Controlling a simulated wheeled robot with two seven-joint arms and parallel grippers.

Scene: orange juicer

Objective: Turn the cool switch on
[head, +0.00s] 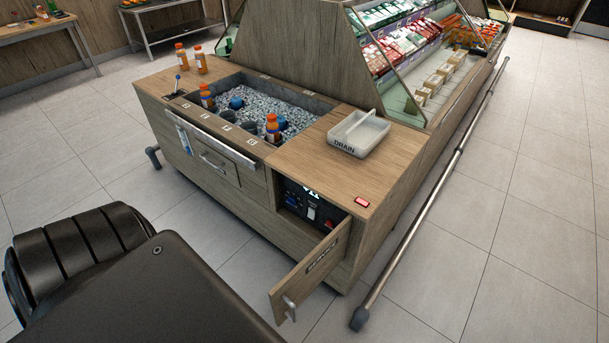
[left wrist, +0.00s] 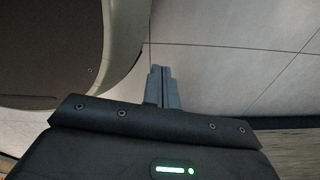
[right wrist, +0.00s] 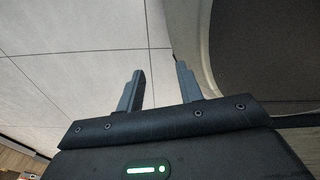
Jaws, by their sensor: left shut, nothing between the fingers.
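The service compartment (head: 312,207) at the front right of the wooden counter holds a dark panel with several small switches, one of them white and one blue. Their labels are too small to read, so I cannot tell which is the cool switch. The compartment's wooden door (head: 312,268) stands swung open, with a metal latch at its near end. My left gripper (left wrist: 163,70) is shut and empty above the tiled floor in the left wrist view. My right gripper (right wrist: 160,75) is open and empty, also above floor. Neither gripper shows in the head view.
Floor in front is clear.

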